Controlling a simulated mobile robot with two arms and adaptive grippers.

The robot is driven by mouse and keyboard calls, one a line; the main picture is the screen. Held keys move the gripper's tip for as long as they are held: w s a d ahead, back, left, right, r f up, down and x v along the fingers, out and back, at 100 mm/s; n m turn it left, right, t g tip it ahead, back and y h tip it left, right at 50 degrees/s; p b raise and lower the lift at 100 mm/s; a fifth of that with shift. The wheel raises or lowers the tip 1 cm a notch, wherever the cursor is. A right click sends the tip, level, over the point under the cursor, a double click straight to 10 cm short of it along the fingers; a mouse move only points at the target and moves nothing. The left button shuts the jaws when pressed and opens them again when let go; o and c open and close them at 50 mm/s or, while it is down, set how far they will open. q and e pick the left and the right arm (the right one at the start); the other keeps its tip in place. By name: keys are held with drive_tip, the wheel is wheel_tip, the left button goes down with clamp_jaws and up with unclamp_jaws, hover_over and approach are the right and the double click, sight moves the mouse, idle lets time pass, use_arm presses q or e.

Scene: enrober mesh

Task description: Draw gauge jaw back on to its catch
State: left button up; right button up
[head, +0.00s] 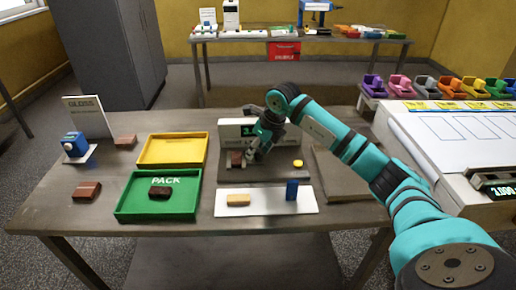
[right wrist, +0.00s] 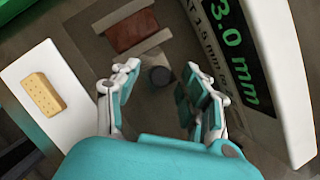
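The gauge has a dark base (head: 280,172) and a white display housing (head: 228,132); its green digits read 3.0 mm in the right wrist view (right wrist: 232,50). A brown piece (right wrist: 132,32) lies between two pale bars, the nearer one looking like the jaw (right wrist: 150,42). A dark round knob (right wrist: 159,78) stands on the base near that bar. My right gripper (right wrist: 160,71) is open, with its fingers on either side of the knob; contact cannot be told. In the head view my right gripper (head: 256,150) is over the gauge base. The catch is not clearly visible. My left gripper is out of view.
A yellow button (head: 298,163) is on the base's right. Yellow (head: 145,163) and green (head: 122,208) trays stand left, with a gloss meter (head: 76,146) beyond.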

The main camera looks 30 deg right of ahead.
clamp_jaws()
drive_tip(key=shift+d, duration=0.1)
drive_tip(key=s+d, duration=0.1)
drive_tip(key=s+d+b, duration=0.1)
drive_tip(key=d, duration=0.1)
drive_tip(key=shift+d+f, duration=0.1)
drive_tip(key=shift+d, duration=0.05)
drive_tip(key=shift+s+d, duration=0.2)
drive_tip(key=shift+d, duration=0.15)
